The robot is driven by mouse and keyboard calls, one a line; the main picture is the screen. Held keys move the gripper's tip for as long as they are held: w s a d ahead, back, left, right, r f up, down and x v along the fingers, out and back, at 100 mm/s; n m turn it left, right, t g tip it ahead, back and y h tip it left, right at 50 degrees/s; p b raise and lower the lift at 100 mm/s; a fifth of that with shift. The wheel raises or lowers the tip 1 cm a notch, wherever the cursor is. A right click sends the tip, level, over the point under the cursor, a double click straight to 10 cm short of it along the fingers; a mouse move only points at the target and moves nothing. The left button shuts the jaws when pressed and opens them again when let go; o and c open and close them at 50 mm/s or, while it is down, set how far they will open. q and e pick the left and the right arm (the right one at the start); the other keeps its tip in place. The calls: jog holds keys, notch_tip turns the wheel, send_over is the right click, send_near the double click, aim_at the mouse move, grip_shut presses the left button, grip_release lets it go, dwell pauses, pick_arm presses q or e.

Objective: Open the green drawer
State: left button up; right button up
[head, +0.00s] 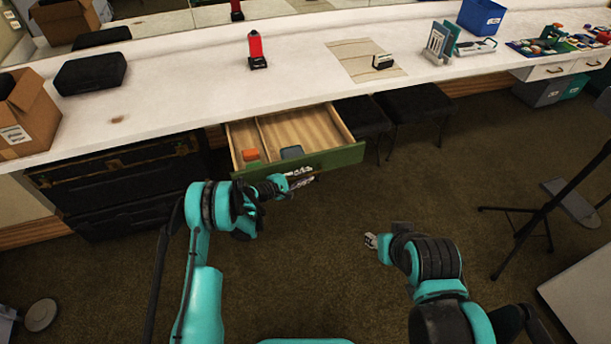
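The green drawer (338,158) under the white counter is pulled out, and its bare wooden inside shows. An orange item (250,154) and a grey item (292,152) lie near its front. My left gripper (306,177) is at the drawer's front face, by the middle. Its fingers are small and blurred against the front, so I cannot tell whether they are shut or touching a handle. The handle is hidden. My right gripper (370,240) is low over the carpet, to the right of the drawer and apart from it; its finger opening is unclear.
A black chest (118,185) stands left of the drawer, and black stools (415,102) stand to the right. The white counter (190,75) holds a cardboard box (25,115), a black case and a red lamp. A dark stand (545,215) is at right. Carpet between is clear.

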pick_arm(q)
jog(key=v, duration=1.2)
